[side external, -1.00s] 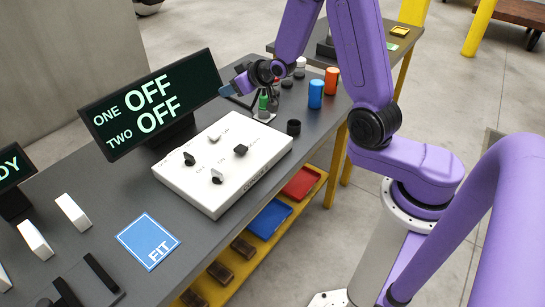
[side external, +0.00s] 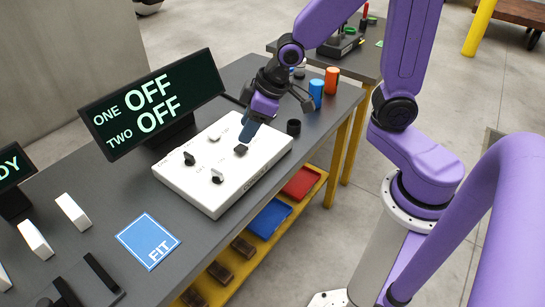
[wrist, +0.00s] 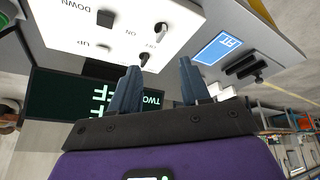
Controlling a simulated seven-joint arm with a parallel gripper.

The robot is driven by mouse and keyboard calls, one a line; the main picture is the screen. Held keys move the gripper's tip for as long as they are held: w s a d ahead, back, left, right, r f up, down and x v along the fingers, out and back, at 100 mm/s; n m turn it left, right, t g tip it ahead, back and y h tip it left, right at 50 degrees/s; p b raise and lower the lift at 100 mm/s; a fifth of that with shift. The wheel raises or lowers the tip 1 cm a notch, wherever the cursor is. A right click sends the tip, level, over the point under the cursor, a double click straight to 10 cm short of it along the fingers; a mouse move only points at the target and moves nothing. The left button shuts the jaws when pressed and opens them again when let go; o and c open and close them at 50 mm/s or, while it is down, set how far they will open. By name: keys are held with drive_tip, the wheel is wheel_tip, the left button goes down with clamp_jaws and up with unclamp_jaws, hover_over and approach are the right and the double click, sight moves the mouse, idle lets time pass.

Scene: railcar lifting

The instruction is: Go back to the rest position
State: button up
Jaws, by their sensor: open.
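My gripper (side external: 249,131) hangs above the far right part of the white control box (side external: 212,190), fingers pointing down. Its tips are close to a black knob (side external: 240,150); I cannot tell whether they touch it. In the wrist view my gripper (wrist: 158,74) has its two dark fingers apart with nothing between them. The control box also shows in the wrist view (wrist: 70,30), with labels DOWN, UP and ON. The display (side external: 150,105) behind the box reads ONE OFF, TWO OFF.
A blue cylinder (side external: 316,94), an orange cylinder (side external: 332,80) and a black cup (side external: 293,127) stand right of the box. A blue FIT card (side external: 148,241) and white blocks (side external: 73,212) lie to the left. A red tray (side external: 301,184) and a blue tray (side external: 269,219) sit on the lower shelf.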

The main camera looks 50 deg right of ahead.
drive_tip(key=s+d+r+n+g+h, duration=0.1)
drive_tip(key=s+n+g, duration=0.1)
drive_tip(key=s, duration=0.8)
drive_tip(key=s+d+r+n+g+h, duration=0.1)
drive_tip(key=s+d+r+n+g, duration=0.1)
drive_tip(key=s, duration=0.9)
drive_tip(key=shift+s+d+n, duration=0.3)
drive_tip(key=shift+n, duration=0.3)
